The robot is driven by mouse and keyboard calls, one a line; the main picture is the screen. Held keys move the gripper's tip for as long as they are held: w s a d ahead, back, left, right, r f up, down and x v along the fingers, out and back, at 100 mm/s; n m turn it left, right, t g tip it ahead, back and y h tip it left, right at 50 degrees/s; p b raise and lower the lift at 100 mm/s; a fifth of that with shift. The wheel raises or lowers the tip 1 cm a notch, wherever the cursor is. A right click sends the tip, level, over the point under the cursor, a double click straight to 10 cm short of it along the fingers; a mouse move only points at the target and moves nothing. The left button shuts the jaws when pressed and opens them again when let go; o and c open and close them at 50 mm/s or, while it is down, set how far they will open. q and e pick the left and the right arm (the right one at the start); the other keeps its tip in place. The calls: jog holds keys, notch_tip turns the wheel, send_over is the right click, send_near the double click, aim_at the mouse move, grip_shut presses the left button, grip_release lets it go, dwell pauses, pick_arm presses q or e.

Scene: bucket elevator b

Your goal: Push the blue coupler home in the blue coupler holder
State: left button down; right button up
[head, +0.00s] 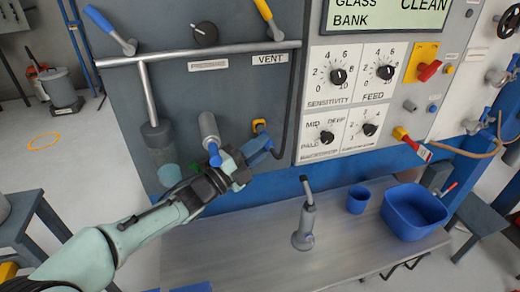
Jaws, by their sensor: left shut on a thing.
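My left gripper (262,148) reaches in from the lower left to the grey machine panel. A dark hose runs from this spot up along the panel. The gripper covers much of the contact, so I cannot tell how deep the coupler sits. The blue coupler holder cannot be made out clearly behind the jaws. My right gripper is not in view.
A grey cylinder with a blue tip (209,126) hangs left of the gripper. Below, the metal table (250,250) carries a grey upright tool (304,225), a small blue cup (358,199) and a blue bin (413,212). Dials (338,76) are at right.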

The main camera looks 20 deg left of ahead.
pick_arm(q)
jog(key=shift+w+a, duration=0.3)
jog(key=c, duration=0.9)
grip_release()
jog(key=shift+w, duration=0.1)
jog(key=shift+c, duration=0.2)
